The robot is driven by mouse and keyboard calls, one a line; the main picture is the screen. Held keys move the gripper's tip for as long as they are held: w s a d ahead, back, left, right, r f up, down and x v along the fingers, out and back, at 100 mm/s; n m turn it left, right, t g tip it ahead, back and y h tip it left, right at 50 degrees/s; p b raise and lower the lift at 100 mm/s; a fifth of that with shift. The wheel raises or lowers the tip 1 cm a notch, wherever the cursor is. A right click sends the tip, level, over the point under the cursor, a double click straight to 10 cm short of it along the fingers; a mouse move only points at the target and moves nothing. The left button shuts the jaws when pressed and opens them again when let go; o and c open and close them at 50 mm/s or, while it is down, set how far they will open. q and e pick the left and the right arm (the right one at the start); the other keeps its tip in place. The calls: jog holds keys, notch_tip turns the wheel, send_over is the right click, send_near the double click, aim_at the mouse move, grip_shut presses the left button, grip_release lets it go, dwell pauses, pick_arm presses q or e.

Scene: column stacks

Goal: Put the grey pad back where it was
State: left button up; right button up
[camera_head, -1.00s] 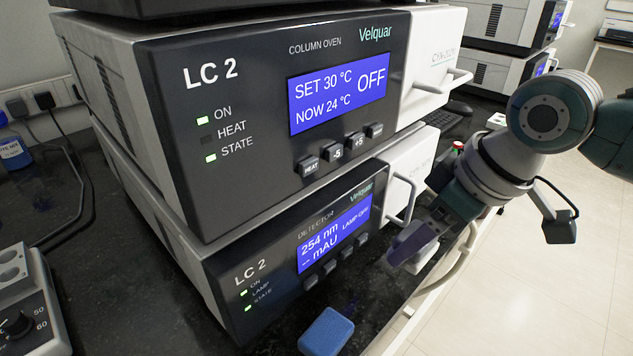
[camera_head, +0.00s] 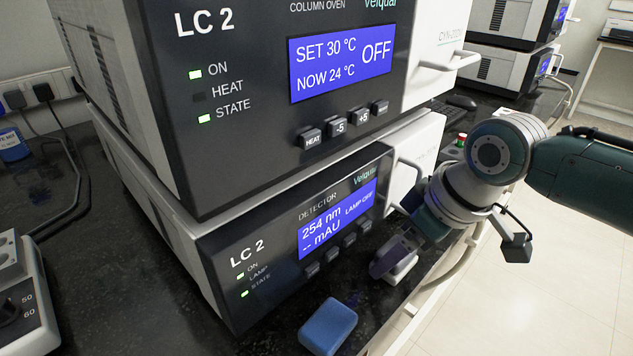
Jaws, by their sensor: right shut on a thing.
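My right gripper (camera_head: 392,258) is in front of the lower part of the detector, low over the front edge of the bench. It is shut on a pale grey pad (camera_head: 405,268), which shows partly below and beside the fingers. The fingers hide the rest of the pad. I cannot tell whether the pad touches the bench top. A blue pad (camera_head: 327,326) lies on the dark bench to the left and nearer. My left gripper is not in view.
The LC 2 detector (camera_head: 270,262) stands under the column oven (camera_head: 245,110), close behind the gripper. Door handles (camera_head: 450,62) stick out at the right. A pale tube (camera_head: 455,270) runs along the bench edge. Dark bench (camera_head: 155,285) is bare at the left.

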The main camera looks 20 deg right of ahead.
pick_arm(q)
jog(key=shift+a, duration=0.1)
pick_arm(e)
jog(key=o, duration=1.1)
jog(key=shift+r, duration=0.1)
jog(key=shift+s+r+p, duration=0.1)
jog(key=shift+r+p, duration=0.25)
jog(key=p+v, duration=0.4)
jog(key=v, duration=0.7)
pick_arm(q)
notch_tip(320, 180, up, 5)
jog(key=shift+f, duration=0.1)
pick_arm(e)
jog(key=s+a+m, duration=0.1)
jog(key=s+a, duration=0.1)
jog(key=s, duration=0.3)
jog(key=s+a+h, duration=0.1)
jog(key=s+a, duration=0.2)
jog(key=s, duration=0.3)
jog(key=s+a+m, duration=0.1)
jog(key=s+a, duration=0.1)
jog(key=s, duration=0.4)
jog(key=shift+a+r+m, duration=0.15)
jog(key=shift+a+m, duration=0.15)
jog(key=shift+a, duration=0.1)
